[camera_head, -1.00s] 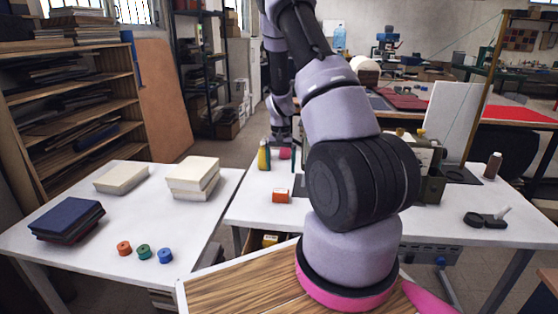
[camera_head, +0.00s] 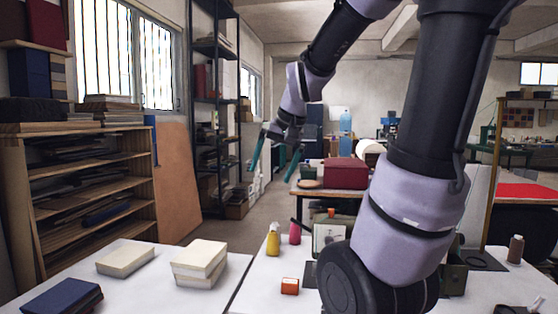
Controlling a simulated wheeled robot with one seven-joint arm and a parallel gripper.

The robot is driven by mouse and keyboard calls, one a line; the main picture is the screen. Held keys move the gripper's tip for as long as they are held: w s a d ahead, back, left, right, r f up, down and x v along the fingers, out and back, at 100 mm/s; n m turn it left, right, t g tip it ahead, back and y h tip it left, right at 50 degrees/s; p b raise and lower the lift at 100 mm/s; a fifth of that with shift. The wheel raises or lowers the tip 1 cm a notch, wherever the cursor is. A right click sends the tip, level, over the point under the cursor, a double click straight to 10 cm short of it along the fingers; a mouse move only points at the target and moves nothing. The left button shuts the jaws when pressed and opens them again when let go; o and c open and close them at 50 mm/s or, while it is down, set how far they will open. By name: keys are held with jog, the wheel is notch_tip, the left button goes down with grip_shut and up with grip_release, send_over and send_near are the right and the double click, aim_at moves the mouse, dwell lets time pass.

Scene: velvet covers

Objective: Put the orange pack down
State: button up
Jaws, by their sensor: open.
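The small orange pack (camera_head: 290,286) rests on the right-hand white table (camera_head: 262,290), near its left edge. It has a pale patch on its front. My gripper (camera_head: 272,163) is raised high above the table, its two teal fingers spread wide and pointing down. Nothing is between the fingers, and the pack is well apart from them. My arm covers part of the table to the right of the pack.
A yellow bottle (camera_head: 273,240) and a pink bottle (camera_head: 295,233) stand behind the pack. A left table holds cream blocks (camera_head: 200,262) and dark blue books (camera_head: 62,297). A dark red box (camera_head: 346,173) sits on a farther table.

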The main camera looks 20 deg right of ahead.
jog(key=s+a+r+t, duration=0.1)
jog(key=s+r, duration=0.1)
jog(key=s, duration=0.3)
jog(key=s+a+r+t, duration=0.1)
jog(key=s, duration=0.4)
jog(key=shift+s+a+r+n, duration=0.35)
jog(key=shift+a+n, duration=0.05)
